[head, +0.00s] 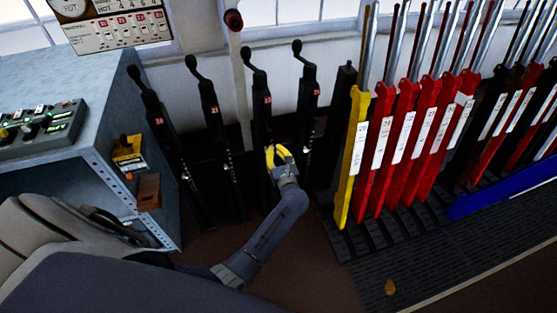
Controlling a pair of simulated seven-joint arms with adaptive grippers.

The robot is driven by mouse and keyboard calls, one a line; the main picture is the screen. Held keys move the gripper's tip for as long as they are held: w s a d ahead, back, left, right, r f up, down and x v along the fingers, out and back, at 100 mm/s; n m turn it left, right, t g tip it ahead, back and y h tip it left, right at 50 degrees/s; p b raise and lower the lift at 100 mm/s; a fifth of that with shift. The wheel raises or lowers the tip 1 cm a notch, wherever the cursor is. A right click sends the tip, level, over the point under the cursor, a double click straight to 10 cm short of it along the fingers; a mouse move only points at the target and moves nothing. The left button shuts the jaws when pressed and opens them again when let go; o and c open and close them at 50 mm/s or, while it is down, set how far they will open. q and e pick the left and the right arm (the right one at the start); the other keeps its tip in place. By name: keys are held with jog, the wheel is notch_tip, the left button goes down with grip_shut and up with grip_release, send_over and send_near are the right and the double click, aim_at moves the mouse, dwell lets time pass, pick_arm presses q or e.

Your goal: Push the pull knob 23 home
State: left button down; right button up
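Several black upright posts with curved knob-topped handles and small red number labels stand in a row at the middle left. The third from the left (264,112) looks to be pull knob 23, but its label is too small to read surely. Its curved handle (254,60) rises from the top of the post. My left gripper (274,153), with yellow fingers, is low in front of this post, well below the handle. Whether it touches the post is unclear, and so is whether its fingers are open or shut. My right gripper is not in view.
A yellow lever (350,165) and several red levers (405,140) stand to the right, with a blue lever (505,195) slanting out. A grey cabinet (75,75) with a control box (40,128) stands left. A numbered board (115,22) hangs above. Brown floor (300,265) is open in front.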

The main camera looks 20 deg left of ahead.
aim_at(267, 127)
pick_arm(q)
jog(key=shift+x, duration=3)
